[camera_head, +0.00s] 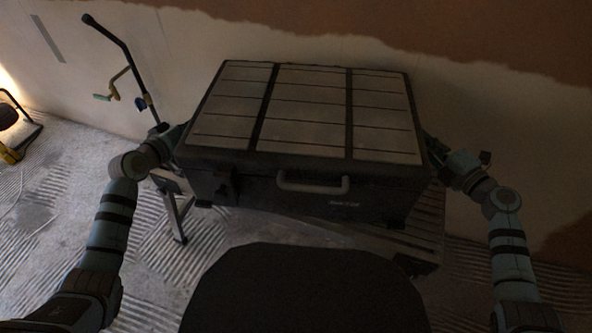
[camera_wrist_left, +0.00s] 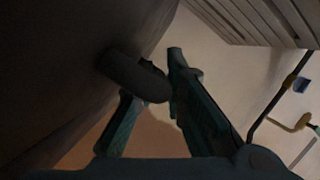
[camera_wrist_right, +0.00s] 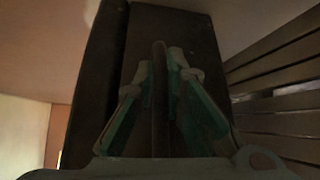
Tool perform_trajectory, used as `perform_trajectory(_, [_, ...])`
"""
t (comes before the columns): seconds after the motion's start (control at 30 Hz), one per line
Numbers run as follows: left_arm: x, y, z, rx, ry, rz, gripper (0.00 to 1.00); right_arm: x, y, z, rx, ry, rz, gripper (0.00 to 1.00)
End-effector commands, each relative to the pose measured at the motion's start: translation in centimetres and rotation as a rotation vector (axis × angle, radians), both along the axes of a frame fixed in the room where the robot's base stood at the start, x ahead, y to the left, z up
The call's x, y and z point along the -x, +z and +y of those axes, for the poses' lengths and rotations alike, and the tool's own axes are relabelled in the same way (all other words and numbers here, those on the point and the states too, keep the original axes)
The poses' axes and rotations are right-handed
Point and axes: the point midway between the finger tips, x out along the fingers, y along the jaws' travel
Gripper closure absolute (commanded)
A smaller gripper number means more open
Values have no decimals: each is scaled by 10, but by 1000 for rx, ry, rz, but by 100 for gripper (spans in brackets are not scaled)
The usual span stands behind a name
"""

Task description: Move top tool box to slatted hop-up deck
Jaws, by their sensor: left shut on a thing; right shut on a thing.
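A large dark tool box (camera_head: 300,185) with a grey panelled lid and a front handle fills the middle of the head view. It looks level. My left gripper (camera_wrist_left: 150,78) is shut on the handle at its left side, and my right gripper (camera_wrist_right: 160,75) is shut on the bar handle at its right side. In the head view both fingertips are mostly hidden by the box. The slatted hop-up deck (camera_head: 428,228) shows under the box and past its right front corner. Its slats also show in the right wrist view (camera_wrist_right: 280,70). I cannot tell whether the box touches the deck.
A dark pole (camera_head: 122,45) with a yellow crank-like piece (camera_head: 113,88) stands left of the box. A yellow and black item (camera_head: 12,150) stands at the far left on the ridged, dusty floor. A part-plastered wall (camera_head: 440,75) rises close behind the box.

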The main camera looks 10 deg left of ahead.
Motion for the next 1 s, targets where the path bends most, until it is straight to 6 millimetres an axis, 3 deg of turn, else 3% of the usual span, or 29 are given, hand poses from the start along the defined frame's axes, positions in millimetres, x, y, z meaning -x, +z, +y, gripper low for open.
perform_trajectory(0.43, [-1,-1,0,1,0,-9,100,-1,-2,0,-2,1,-6,100])
perform_trajectory(0.97, [-1,-45,0,1,0,-9,100,-1,-45,0,-2,1,-6,100])
perform_trajectory(1.0, [0,-48,0,1,-1,-2,87,0,-48,0,-1,1,-1,88])
